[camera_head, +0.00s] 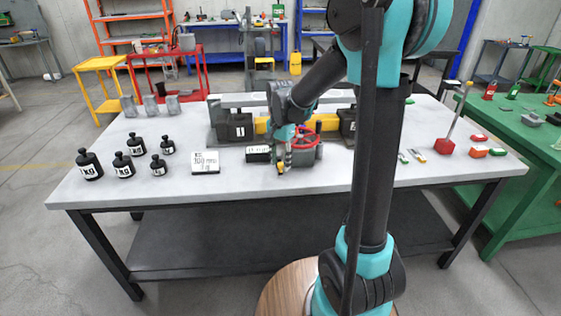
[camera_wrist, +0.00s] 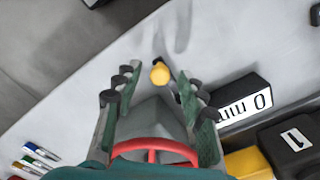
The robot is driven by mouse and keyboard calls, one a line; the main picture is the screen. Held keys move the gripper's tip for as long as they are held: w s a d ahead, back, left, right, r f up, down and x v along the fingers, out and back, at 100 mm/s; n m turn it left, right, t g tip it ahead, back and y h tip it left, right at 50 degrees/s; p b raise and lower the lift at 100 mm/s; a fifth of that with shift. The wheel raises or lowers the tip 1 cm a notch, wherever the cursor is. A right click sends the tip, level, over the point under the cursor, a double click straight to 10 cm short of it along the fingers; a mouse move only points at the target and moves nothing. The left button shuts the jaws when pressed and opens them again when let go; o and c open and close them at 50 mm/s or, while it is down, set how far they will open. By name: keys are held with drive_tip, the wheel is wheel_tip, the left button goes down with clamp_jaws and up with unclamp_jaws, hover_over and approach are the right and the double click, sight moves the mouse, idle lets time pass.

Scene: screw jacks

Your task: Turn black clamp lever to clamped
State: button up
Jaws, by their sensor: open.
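My gripper (camera_head: 284,160) is low over the front middle of the white table, its fingers pointing down. In the wrist view my gripper (camera_wrist: 158,88) is open, with a finger on each side of a yellow ball knob (camera_wrist: 160,74). A short dark bar (camera_wrist: 174,91) shows beside the knob; it may be the black clamp lever, but its full shape and angle are hidden. I cannot tell whether the fingers touch it. A red handwheel (camera_head: 304,140) stands just behind my gripper; its rim (camera_wrist: 155,144) also shows in the wrist view.
A black block reading 0 mm (camera_wrist: 240,103) lies close to the right finger. Black jack blocks (camera_head: 238,128) and a yellow beam (camera_head: 262,125) stand behind. Black weights (camera_head: 89,165) and a white sign (camera_head: 205,163) are left. A red-based lever (camera_head: 444,146) stands right.

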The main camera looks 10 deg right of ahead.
drive_tip(key=shift+f, duration=0.15)
drive_tip(key=shift+c, duration=0.5)
clamp_jaws()
